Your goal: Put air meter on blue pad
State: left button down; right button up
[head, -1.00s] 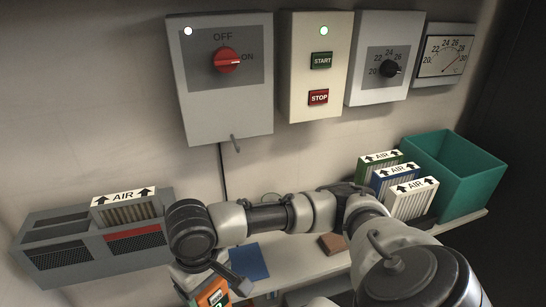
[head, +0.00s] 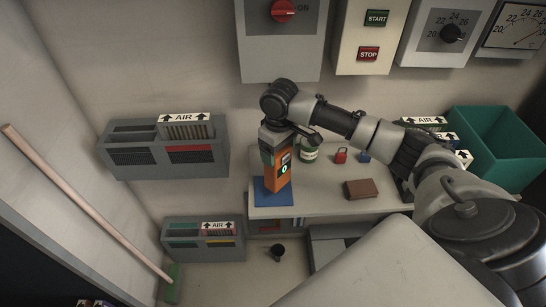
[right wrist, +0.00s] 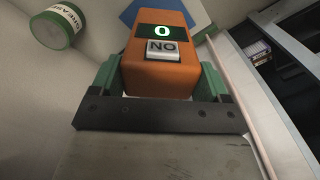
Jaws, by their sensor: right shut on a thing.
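The air meter (head: 278,176) is an orange box with a lit green display, upright over the blue pad (head: 262,194) on the shelf. My right gripper (head: 275,146) is shut on its upper part. In the right wrist view, the green fingers of the gripper (right wrist: 160,82) press both sides of the meter (right wrist: 160,62), which reads 0 above a NO label. The blue pad (right wrist: 198,12) shows behind it. The meter covers much of the pad, and I cannot tell whether its base touches the pad. My left gripper is not in view.
A green jar (head: 308,153), a red padlock (head: 341,155), a blue padlock (head: 364,156) and a brown block (head: 361,189) share the shelf (head: 325,206). A teal bin (head: 500,140) stands at right. A broom handle (head: 80,200) leans at left.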

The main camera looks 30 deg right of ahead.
jog(key=f, duration=0.1)
jog(key=w+f, duration=0.1)
jog(key=f, duration=0.1)
jog(key=w+f+p, duration=0.1)
jog(key=shift+w+a+f, duration=0.1)
jog(key=shift+w+f, duration=0.05)
jog(key=shift+f, duration=0.2)
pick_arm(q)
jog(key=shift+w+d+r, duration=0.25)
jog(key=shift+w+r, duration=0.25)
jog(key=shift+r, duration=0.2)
pick_arm(e)
jog(key=shift+f, duration=0.4)
jog(key=o, duration=1.3)
jog(key=shift+f, duration=0.1)
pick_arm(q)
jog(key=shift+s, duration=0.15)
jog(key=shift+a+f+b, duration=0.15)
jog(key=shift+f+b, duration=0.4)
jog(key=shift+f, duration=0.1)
pick_arm(e)
jog(key=shift+r, duration=3.9)
